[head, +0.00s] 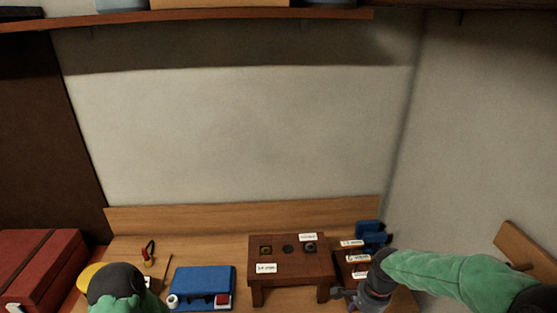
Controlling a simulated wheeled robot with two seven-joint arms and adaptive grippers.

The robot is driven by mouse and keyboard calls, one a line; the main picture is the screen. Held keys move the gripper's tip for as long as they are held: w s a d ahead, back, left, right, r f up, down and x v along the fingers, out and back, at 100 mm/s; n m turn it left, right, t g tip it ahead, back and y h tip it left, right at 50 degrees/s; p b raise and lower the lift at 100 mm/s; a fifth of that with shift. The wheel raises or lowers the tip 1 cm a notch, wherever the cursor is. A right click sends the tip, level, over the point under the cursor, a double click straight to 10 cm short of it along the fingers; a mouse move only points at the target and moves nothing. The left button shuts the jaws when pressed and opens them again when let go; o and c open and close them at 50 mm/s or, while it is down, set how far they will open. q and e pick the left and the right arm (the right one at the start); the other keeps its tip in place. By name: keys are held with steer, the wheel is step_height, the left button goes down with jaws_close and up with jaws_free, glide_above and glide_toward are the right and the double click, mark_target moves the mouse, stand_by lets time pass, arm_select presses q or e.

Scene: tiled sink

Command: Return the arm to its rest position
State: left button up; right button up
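My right arm comes in from the right edge in a green sleeve, and its dark gripper (345,296) points left. The gripper is at the right side of a small brown wooden stand (290,246), close to its right leg. I cannot tell whether it touches the stand, or whether its fingers are open or shut. Part of my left arm, green with a dark cap, shows at the bottom left. My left gripper is not visible.
A blue case (203,282) lies left of the stand, with a white roll (172,301) at its left front corner. Red and yellow pliers (149,252) lie behind. A red box (42,265) is far left. Blue (372,232) and labelled brown items stand right. A shelf (200,17) runs above.

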steer(key=s+a+f+n, duration=0.3)
steer(key=s+a+f, duration=0.1)
steer(key=f, duration=0.5)
steer(key=s+a+f+n+y+b, duration=0.1)
steer(key=s+a+f+n, duration=0.3)
steer(key=s+f, duration=0.3)
steer(key=s+a+f+n+y, duration=0.1)
steer(key=s+a+f+n, duration=0.2)
steer(key=s+f, duration=0.3)
step_height(320, 180, down, 5)
steer(key=shift+a+n+b, duration=0.3)
steer(key=shift+a, duration=0.5)
